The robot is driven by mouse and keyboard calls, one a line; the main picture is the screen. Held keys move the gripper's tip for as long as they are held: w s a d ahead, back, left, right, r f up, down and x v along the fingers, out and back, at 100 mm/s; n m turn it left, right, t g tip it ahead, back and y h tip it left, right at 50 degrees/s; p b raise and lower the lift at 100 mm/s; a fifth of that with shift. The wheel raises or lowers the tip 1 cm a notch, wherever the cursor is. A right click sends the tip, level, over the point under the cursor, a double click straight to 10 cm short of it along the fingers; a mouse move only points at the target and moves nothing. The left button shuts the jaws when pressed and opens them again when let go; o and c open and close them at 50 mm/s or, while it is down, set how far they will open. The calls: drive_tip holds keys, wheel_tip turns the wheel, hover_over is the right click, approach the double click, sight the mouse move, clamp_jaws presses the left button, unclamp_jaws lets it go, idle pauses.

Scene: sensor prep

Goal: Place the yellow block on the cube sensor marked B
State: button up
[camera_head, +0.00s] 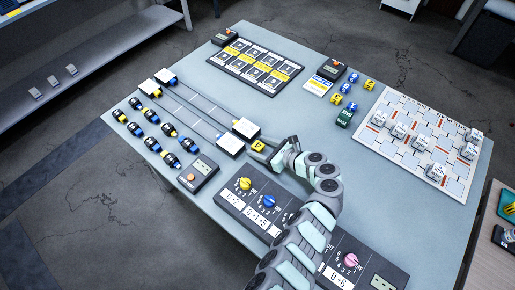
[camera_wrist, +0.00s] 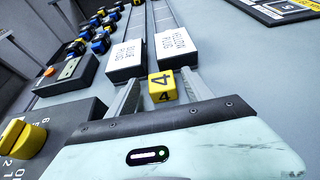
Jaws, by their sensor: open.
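A yellow block (camera_head: 258,146) lies on the table in front of two white-topped boxes. In the wrist view, the yellow block (camera_wrist: 162,87) shows a dark number 4 on its top and front. My gripper (camera_head: 277,153) is open and low over the table, pointed at the block. In the wrist view its fingers reach forward on either side of the block; whether they touch it I cannot tell. Small dark devices stand at the back left corner (camera_head: 224,37), behind the card (camera_head: 332,70) and by the panel (camera_head: 197,175). I cannot read a letter B on any of them.
White-topped boxes (camera_head: 230,144) stand just beyond the block at the ends of rails. Blue and yellow plugs (camera_head: 171,159) lie left. A dial panel (camera_head: 262,208) lies below my arm. A marked board (camera_head: 255,66), small cubes (camera_head: 345,88) and a puzzle board (camera_head: 420,140) lie farther back.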

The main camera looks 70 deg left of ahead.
drive_tip(key=shift+a+f, duration=0.1)
drive_tip(key=shift+a, duration=0.25)
drive_tip(key=shift+c, duration=0.6)
clamp_jaws()
